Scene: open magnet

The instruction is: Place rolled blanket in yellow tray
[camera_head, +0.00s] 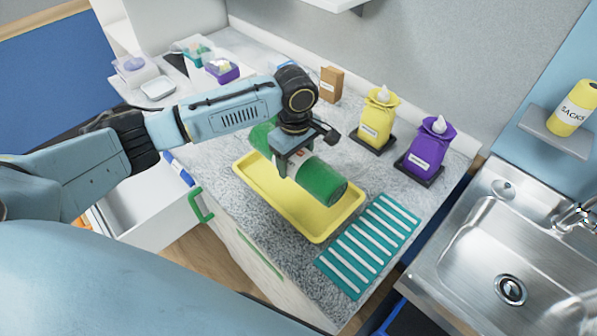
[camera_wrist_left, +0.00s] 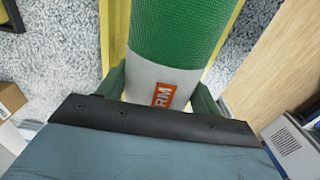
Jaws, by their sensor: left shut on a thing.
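The rolled blanket (camera_head: 320,182) is a green cylinder with a pale band around its middle. My left gripper (camera_head: 292,165) is shut on it at that band, from above. In the left wrist view the green roll (camera_wrist_left: 180,35) runs up from between the fingers (camera_wrist_left: 163,88), with an orange label on the band. The yellow tray (camera_head: 314,230) lies on the counter directly beneath the roll, and its yellow edges show beside the roll in the wrist view (camera_wrist_left: 113,35). I cannot tell whether the roll touches the tray floor. My right gripper is not in view.
A teal striped mat (camera_head: 368,245) lies right of the tray, with the sink (camera_head: 490,250) beyond. Yellow (camera_head: 377,120) and purple (camera_head: 428,150) bags stand behind. Small containers (camera_head: 220,70) sit at the back left. An open drawer (camera_head: 150,205) juts out at the left.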

